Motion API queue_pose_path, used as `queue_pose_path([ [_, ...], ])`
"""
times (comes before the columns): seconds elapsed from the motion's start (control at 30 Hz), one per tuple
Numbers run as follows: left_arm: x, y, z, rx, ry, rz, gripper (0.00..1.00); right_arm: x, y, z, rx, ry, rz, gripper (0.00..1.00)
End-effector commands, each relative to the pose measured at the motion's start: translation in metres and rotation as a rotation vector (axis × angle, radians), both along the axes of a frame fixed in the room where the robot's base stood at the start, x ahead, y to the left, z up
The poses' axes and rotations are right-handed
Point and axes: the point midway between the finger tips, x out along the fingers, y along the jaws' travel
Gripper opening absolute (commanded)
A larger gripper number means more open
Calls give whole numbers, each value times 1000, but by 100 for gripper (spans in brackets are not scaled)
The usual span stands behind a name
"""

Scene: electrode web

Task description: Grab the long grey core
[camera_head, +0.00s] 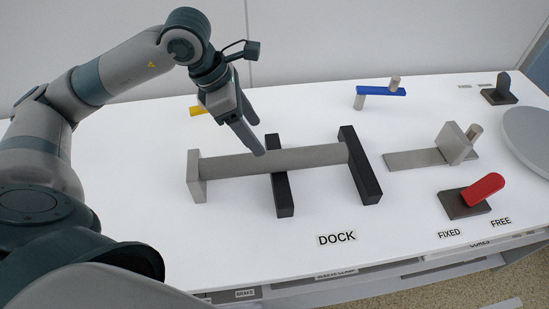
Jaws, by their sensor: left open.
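The long grey core (310,156) lies across two black dock supports (283,190) on the white table. Its left end meets an upright grey end plate (196,178). My left gripper (250,144) hangs down over the left part of the core, fingers pointing down and to the right. It is open, and its fingertips are close to the core's upper side; I cannot tell whether they touch it. My right gripper is not in view.
A red lever (483,188) stands at the right by FIXED and FREE labels. A grey bracket (418,160) lies right of the dock. A blue bar (385,91) is behind, and a yellow piece (197,111) is partly hidden by my arm. The front table is clear around the DOCK label.

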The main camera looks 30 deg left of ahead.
Motion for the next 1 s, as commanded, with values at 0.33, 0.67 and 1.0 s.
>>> queue_pose_path([
  [0.33,11,-15,-46,0,3,0,62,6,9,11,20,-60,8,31],
  [0.67,12,-16,-50,1,0,0,62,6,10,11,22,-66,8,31],
  [1.0,16,-22,-64,0,4,0,62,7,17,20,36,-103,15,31],
])
